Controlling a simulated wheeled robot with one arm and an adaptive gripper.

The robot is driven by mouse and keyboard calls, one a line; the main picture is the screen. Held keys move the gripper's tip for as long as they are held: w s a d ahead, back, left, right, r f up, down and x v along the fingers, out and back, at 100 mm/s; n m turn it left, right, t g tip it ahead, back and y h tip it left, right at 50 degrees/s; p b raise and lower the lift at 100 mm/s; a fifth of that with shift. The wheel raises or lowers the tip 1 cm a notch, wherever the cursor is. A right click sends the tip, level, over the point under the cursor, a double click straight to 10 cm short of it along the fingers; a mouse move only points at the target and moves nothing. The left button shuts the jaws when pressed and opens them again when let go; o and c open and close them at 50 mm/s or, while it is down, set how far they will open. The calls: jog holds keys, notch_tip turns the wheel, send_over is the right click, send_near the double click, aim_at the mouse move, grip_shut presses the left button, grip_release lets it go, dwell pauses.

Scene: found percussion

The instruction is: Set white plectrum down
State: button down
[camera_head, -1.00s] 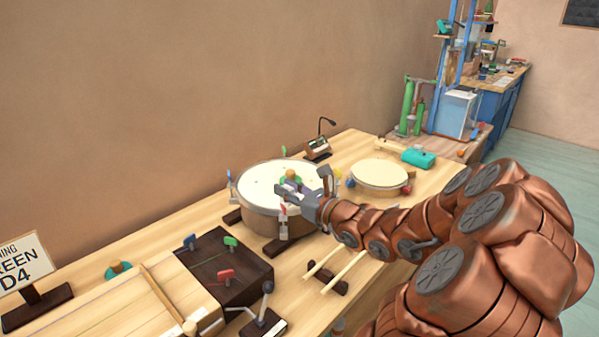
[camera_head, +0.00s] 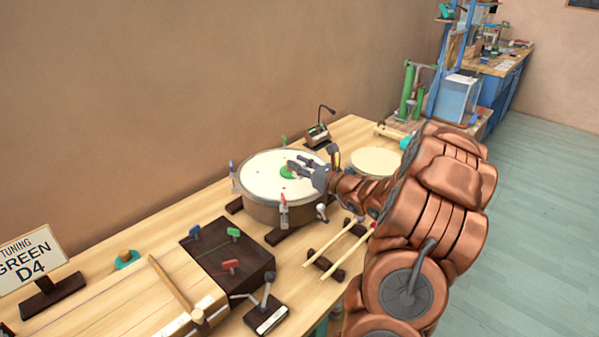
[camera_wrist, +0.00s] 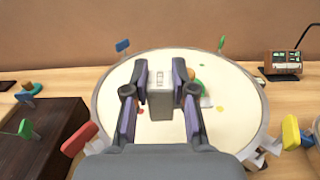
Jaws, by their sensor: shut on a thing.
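My gripper (camera_head: 303,166) is over the back right part of the large round drum (camera_head: 259,182). Whether the piece touches the head cannot be told. In the head view the fingers hide it. A green piece (camera_head: 287,172) lies on the drum head beside the fingers; the wrist view shows an orange part with it.
Coloured tabs stand around the drum rim, including a blue one (camera_wrist: 123,45) and a yellow one (camera_wrist: 290,131). A dark block (camera_head: 228,262) with coloured tabs is at the front left. Two pale sticks (camera_head: 335,250) lie in front. A smaller drum (camera_head: 374,160) stands to the right.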

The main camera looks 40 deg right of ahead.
jog(key=shift+w+d, duration=0.15)
jog(key=shift+w, duration=0.05)
jog(key=shift+d+f, duration=0.1)
jog(key=shift+f, duration=0.2)
jog(key=shift+f+p, duration=0.45)
jog(key=shift+f, duration=1.05)
jog(key=shift+f, duration=0.15)
jog(key=c, duration=1)
grip_release()
jog(key=shift+o, duration=0.2)
